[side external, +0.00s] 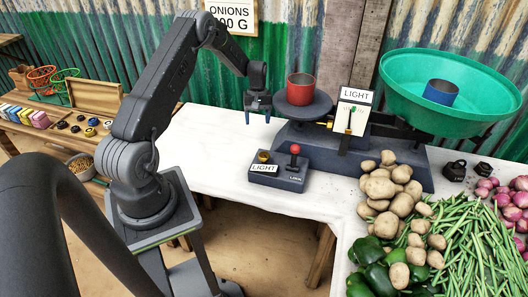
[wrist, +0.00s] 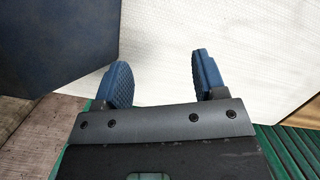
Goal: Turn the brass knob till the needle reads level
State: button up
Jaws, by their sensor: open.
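The brass knob (side external: 263,157) sits on a small dark control box (side external: 277,178), left of a red-topped lever (side external: 295,150) and behind a "LIGHT" label (side external: 264,169). The scale's upright dial (side external: 350,132) carries a needle (side external: 350,118) under a "LIGHT" sign (side external: 357,97); its exact reading is too small to tell. The balance scale (side external: 330,150) holds a red pot (side external: 301,88) on its left plate and a blue cup (side external: 441,91) in its green pan (side external: 450,112). My gripper (side external: 257,117) is open and empty, pointing down above the table, behind and apart from the knob. In the wrist view both fingers (wrist: 163,80) are spread.
The white-covered table (side external: 215,150) is clear left of the box. Potatoes (side external: 380,190), beans (side external: 465,240), peppers (side external: 375,275) and onions (side external: 510,205) crowd the right. Dark weights (side external: 455,171) stand right of the scale. A corrugated wall (side external: 280,55) rises behind.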

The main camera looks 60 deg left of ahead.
aim_at(264, 154)
jog(key=s+d, duration=0.1)
jog(key=d, duration=0.4)
jog(key=s+d+h, duration=0.1)
jog(key=s+d, duration=0.1)
jog(key=d, duration=0.3)
jog(key=s+d+h, duration=0.1)
jog(key=s+d, duration=0.1)
jog(key=d, duration=0.3)
jog(key=shift+s+f+m+g, duration=0.1)
jog(key=shift+s+m+g, duration=0.15)
jog(key=shift+m+g, duration=0.05)
jog(key=shift+s+d+f, duration=0.1)
jog(key=shift+d+f, duration=0.1)
jog(key=shift+d, duration=0.05)
jog(key=shift+f, duration=0.4)
jog(key=shift+c, duration=0.2)
jog(key=c, duration=0.9)
jog(key=shift+m, duration=0.8)
jog(key=o, duration=0.9)
jog(key=shift+o, duration=0.2)
